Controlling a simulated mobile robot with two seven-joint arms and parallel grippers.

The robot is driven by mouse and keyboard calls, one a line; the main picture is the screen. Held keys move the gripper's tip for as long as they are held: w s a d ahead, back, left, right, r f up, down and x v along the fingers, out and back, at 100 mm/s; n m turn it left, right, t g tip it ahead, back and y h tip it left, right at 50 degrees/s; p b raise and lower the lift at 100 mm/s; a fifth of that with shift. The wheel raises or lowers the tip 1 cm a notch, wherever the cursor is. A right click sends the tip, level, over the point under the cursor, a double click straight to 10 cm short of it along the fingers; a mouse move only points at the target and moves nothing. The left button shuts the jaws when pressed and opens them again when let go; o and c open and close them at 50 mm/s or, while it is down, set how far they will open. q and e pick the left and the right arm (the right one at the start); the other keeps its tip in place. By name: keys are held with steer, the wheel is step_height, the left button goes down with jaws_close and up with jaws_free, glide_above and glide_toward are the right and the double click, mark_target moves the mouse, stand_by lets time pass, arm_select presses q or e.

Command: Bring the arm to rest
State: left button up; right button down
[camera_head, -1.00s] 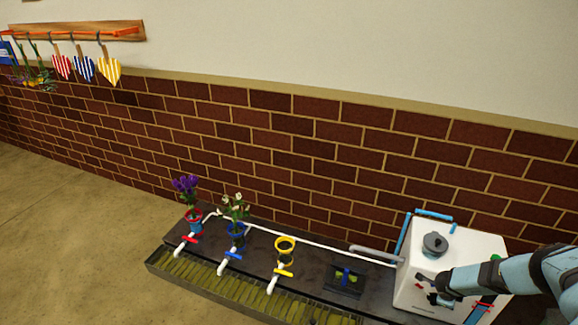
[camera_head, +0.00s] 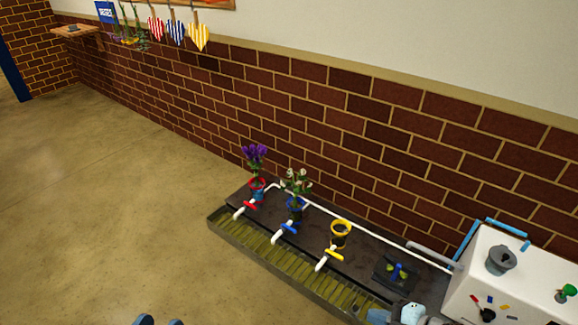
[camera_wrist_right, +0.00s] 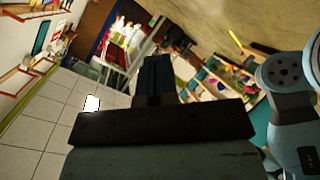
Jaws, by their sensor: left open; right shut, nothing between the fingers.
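My right gripper (camera_wrist_right: 156,66) shows in the right wrist view as dark fingers pressed together with nothing between them. Part of my right arm (camera_head: 408,314) shows at the bottom edge of the head view, in front of the dark bench. Its gripper cannot be made out there. Two small blue pieces (camera_head: 158,321) of my own body show at the bottom edge, left of the middle. My left gripper cannot be made out in the head view.
The dark bench (camera_head: 366,242) holds a purple-flowered pot (camera_head: 256,166), a white-flowered pot (camera_head: 297,186), an empty yellow pot (camera_head: 341,230) and a white box (camera_head: 535,270) at right. A brick wall (camera_head: 290,103) runs behind. The floor at left is clear.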

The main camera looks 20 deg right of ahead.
steer(key=s+a+r+m, duration=0.2)
steer(key=r+m, duration=0.1)
steer(key=r, duration=0.2)
steer(key=s+a+r+m, duration=0.2)
steer(key=r, duration=0.4)
steer(key=w+a+r+m+t+h, duration=0.1)
steer(key=w+a+r+m+t, duration=0.15)
steer(key=a+m, duration=0.25)
steer(key=w+a+r+m+t, duration=0.2)
steer(key=a+r+m+t, duration=0.1)
steer(key=a+m, duration=0.25)
arm_select(q)
steer(key=s+a+r+g+y+p, duration=0.4)
steer(key=r+p, duration=0.5)
steer(key=p, duration=2.5)
steer(key=shift+s+a+r+g, duration=0.2)
steer(key=shift+a+g, duration=0.3)
steer(key=shift+a, duration=0.7)
arm_select(e)
steer(key=s+d+r+g+h, duration=0.4)
steer(key=d+r+g, duration=0.1)
steer(key=r, duration=0.4)
steer(key=shift+d+r+n, duration=0.35)
steer(key=shift+d, duration=0.25)
arm_select(q)
steer(key=shift+w+r, duration=0.1)
